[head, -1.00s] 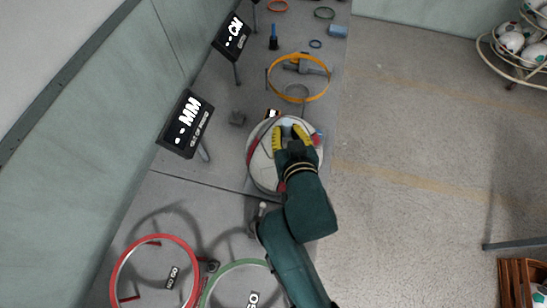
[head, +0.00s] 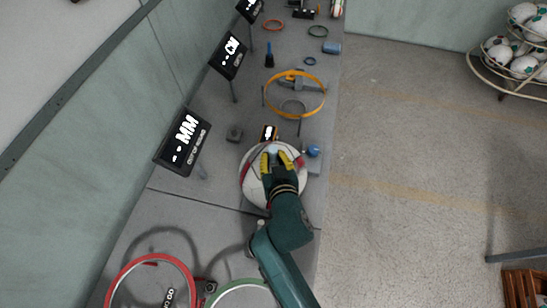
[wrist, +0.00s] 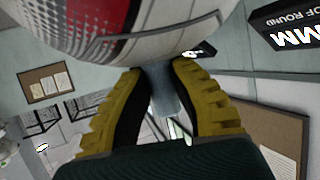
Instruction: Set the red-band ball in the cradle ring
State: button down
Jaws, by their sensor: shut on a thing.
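The red-band ball (head: 251,184), large and white with red patches, is under my gripper (head: 274,155) on the grey bench. My yellow fingers are shut on a pale blue-grey piece at the ball, seemingly a grip tab on it. In the wrist view the ball (wrist: 195,25) fills the top, close beyond my fingertips (wrist: 158,70). Whether the ball touches the bench is hidden. An orange ring on posts (head: 268,105) stands beyond the ball, with a smaller grey ring low inside it. I cannot tell which is the cradle ring.
A blue knob (head: 313,151) stands right of the ball. An MM display (head: 183,143) and a CM display (head: 230,55) line the left side. Red (head: 110,287) and green (head: 240,283) rings are at the near end. Open floor lies right; a ball rack (head: 483,65) stands at far right.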

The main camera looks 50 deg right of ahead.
jog(key=shift+r, duration=0.1)
jog(key=c, duration=1.1)
grip_release()
jog(key=shift+f, duration=0.25)
jog(key=shift+o, duration=0.2)
